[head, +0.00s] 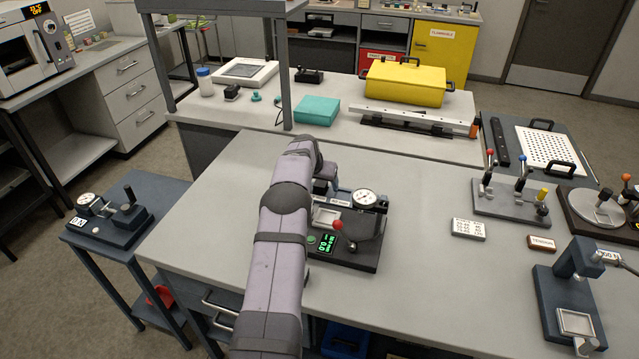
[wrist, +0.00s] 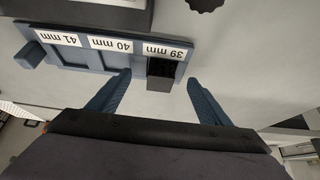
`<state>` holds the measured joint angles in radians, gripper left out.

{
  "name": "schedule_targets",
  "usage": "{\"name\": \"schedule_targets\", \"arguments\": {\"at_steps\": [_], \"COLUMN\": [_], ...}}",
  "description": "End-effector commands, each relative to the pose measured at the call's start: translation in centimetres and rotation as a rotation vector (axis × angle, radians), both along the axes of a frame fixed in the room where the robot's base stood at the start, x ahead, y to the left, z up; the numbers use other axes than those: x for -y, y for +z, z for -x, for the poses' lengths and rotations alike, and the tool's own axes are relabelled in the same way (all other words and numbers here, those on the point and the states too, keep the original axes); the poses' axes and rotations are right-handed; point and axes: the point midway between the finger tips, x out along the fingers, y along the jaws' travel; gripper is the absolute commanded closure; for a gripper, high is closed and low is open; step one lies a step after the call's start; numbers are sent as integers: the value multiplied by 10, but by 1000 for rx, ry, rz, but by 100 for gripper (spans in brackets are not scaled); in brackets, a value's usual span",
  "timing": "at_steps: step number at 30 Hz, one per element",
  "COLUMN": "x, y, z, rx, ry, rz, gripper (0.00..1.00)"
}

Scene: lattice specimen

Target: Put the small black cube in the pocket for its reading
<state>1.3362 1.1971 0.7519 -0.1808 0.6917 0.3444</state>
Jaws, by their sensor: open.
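The small black cube (wrist: 160,82) is at the 39 mm pocket of the blue pocket strip (wrist: 100,69) in the wrist view. It overlaps the strip's near edge; I cannot tell whether it sits fully down. The 40 mm and 41 mm pockets look empty. My gripper (wrist: 158,78) is open, with one blue finger on each side of the cube and gaps between. In the head view my arm hides the cube and most of the gripper. The measuring device (head: 345,262) has a dial gauge (head: 365,198), a red-knobbed lever and a small green display (head: 325,243), which I cannot read surely.
To the right stand a lever block (head: 510,202), a white label card (head: 468,229) and a clamp stand (head: 568,305). A yellow case (head: 405,83) and a teal box (head: 317,110) are on the bench behind. The tabletop left of my arm is clear.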

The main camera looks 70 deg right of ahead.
Motion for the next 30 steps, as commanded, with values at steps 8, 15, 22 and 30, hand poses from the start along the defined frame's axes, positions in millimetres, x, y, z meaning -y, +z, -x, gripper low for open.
{"name": "schedule_targets", "arguments": {"at_steps": [8,15,22,30], "x": [0,0,0,0], "y": [0,4,17,34], "z": [0,0,0,0], "rx": [0,0,0,1], "ry": [0,0,0,0], "rz": [0,0,1,1], "gripper": [29,29,29,29]}}
